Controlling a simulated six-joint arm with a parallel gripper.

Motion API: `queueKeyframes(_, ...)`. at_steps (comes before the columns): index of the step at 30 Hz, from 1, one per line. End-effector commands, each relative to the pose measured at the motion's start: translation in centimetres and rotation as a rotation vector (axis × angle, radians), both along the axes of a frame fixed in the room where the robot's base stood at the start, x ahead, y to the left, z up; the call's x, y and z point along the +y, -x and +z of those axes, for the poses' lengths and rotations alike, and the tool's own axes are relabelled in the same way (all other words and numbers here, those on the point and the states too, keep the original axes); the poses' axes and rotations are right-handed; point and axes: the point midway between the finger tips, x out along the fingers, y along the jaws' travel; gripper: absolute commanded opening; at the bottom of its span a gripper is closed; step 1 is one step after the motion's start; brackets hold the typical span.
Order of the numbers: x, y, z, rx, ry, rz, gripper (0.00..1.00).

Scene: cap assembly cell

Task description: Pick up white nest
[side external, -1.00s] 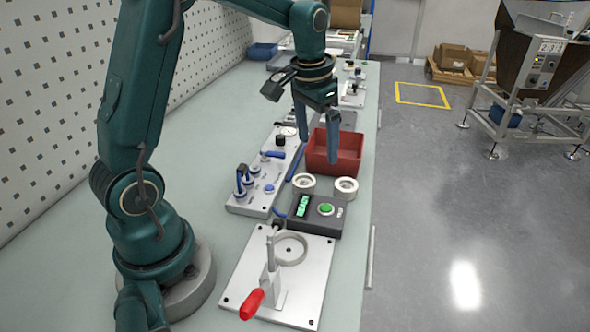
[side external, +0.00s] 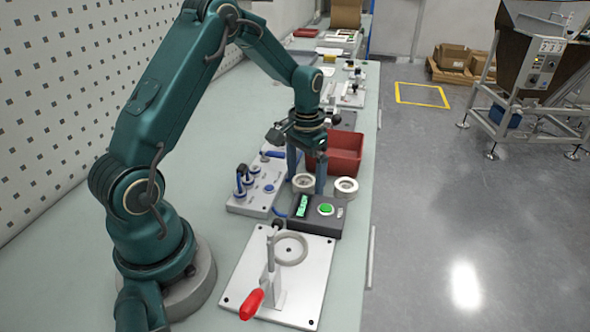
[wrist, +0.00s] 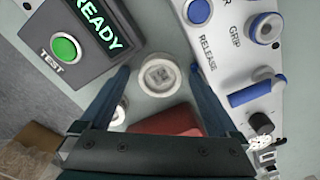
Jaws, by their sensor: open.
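A white round nest (side external: 304,183) stands on the bench between the dark control box and the red bin. In the wrist view this nest (wrist: 158,76) lies between the two blue fingers, with its round recess facing up. My gripper (side external: 306,186) is open, with one finger on each side of this nest and its tips low. I cannot tell whether the fingers touch it. A second white nest (side external: 345,189) stands to the right, outside the right finger. In the wrist view the second nest (wrist: 120,112) is partly hidden by a finger.
The control box (side external: 315,214) with green button and READY display is close in front. The panel with blue knobs (side external: 258,187) is at left, the red bin (side external: 345,158) behind. A metal plate (side external: 240,289) with a red-handled clamp (side external: 253,303) is nearest.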

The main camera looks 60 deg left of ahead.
Motion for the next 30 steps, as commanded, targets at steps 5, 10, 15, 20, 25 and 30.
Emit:
queueKeyframes(5, 0.0, 0.0, 0.0, 0.0, 0.0, 0.0, 0.66)
queueKeyframes(10, 0.0, 0.0, 0.0, 0.0, 0.0, 0.0, 0.06)
queueKeyframes(15, 0.0, 0.0, 0.1, -0.001, 0.0, 0.0, 0.06)
queueKeyframes(20, 0.0, -0.1, 0.4, -0.002, 0.0, 0.0, 0.06)
queueKeyframes(25, 0.0, -0.1, 2.1, -0.005, -0.002, 0.0, 0.06)
queueKeyframes(30, 0.9, 0.7, 4.9, -0.004, -0.002, 0.006, 0.06)
